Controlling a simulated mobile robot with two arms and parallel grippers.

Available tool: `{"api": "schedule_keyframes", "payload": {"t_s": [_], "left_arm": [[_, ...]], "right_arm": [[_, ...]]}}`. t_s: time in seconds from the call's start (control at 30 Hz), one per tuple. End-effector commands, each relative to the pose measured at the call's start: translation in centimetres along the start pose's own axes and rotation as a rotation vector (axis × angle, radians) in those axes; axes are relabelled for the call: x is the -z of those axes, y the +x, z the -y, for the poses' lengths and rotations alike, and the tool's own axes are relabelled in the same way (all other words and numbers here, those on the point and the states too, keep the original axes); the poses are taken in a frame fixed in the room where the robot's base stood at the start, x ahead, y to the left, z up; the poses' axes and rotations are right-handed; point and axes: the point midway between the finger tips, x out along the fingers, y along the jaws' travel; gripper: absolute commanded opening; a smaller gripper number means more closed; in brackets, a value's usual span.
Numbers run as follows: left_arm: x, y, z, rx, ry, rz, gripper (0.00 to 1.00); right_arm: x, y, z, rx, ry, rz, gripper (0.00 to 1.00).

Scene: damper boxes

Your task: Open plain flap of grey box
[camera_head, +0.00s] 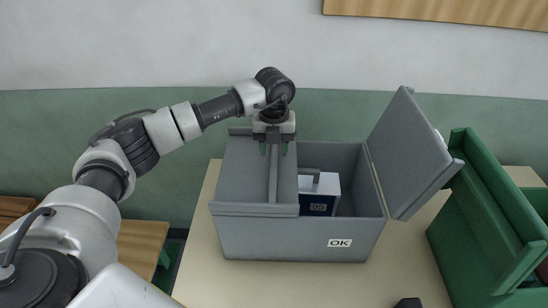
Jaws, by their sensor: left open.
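The grey box (290,240) stands on the table with an OK label on its front. Its left flap (243,172) lies shut over the left part, with a raised strip (273,176) near its inner edge. Its right flap (405,150) stands open, tilted out to the right. My left gripper (273,149) points down over the back of the left flap, near the raised strip. It is open, with nothing seen between its fingers. I cannot tell whether the fingertips touch the strip. My right gripper is not in view.
A white and dark blue carton (320,193) sits inside the box's open part. A green box (480,225) stands close on the right, near the open flap. A small dark object (408,303) shows at the bottom edge. The tabletop (300,283) in front is mostly clear.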

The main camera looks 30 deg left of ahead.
Motion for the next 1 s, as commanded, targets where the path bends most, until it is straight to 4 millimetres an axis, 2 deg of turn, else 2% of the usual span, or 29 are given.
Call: {"api": "schedule_keyframes", "payload": {"t_s": [0.1, 0.3, 0.67, 0.97, 1.0], "left_arm": [[0.1, 2.0, 0.0, -0.003, -0.001, -0.004, 0.45], [0.0, 4.3, 0.0, -0.001, -0.001, -0.001, 0.45], [0.0, 5.0, 0.0, 0.000, 0.000, 0.001, 0.45], [0.0, 5.0, 0.0, 0.000, 0.000, 0.001, 0.00], [0.0, 5.0, 0.0, 0.000, 0.000, 0.001, 0.00]], "right_arm": [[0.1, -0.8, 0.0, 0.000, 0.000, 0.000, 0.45], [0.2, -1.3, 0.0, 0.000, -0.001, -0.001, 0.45], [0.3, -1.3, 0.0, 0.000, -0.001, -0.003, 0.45], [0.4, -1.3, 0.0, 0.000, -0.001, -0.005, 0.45], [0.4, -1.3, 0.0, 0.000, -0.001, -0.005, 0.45]]}}
